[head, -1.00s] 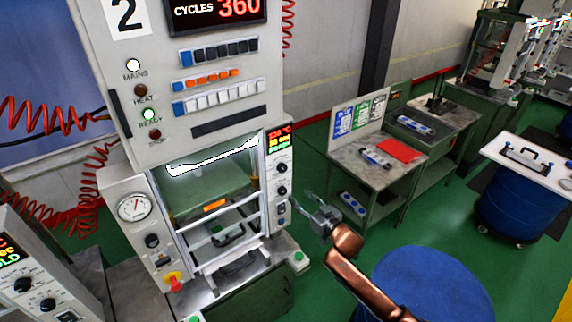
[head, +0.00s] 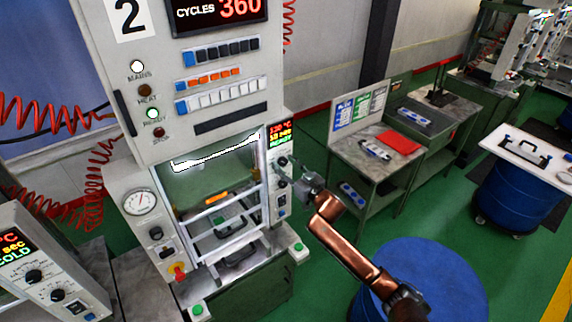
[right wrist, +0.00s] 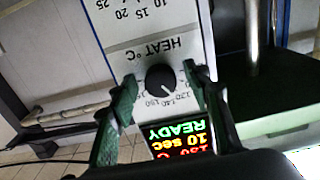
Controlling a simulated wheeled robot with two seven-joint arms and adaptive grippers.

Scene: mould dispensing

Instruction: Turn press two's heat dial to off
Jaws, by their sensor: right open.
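Press two (head: 180,70) stands in the head view with a side panel (head: 279,150) at its right. The heat dial (head: 282,161) is the black knob just under the lit display. In the right wrist view the panel appears upside down. There the heat dial (right wrist: 160,78) is a round black knob with a white pointer aimed at the numbers on the display side. My right gripper (head: 287,171) is at the panel, open. In the wrist view its green fingers (right wrist: 160,74) stand on either side of the dial, apart from it. My left gripper is not in view.
The display (right wrist: 182,138) reads READY and 10 sec. A second knob (head: 281,181) sits below the heat dial. A blue drum (head: 425,280) stands at the lower right, under my right arm. Another press's panel (head: 40,275) is at the lower left, reading COLD.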

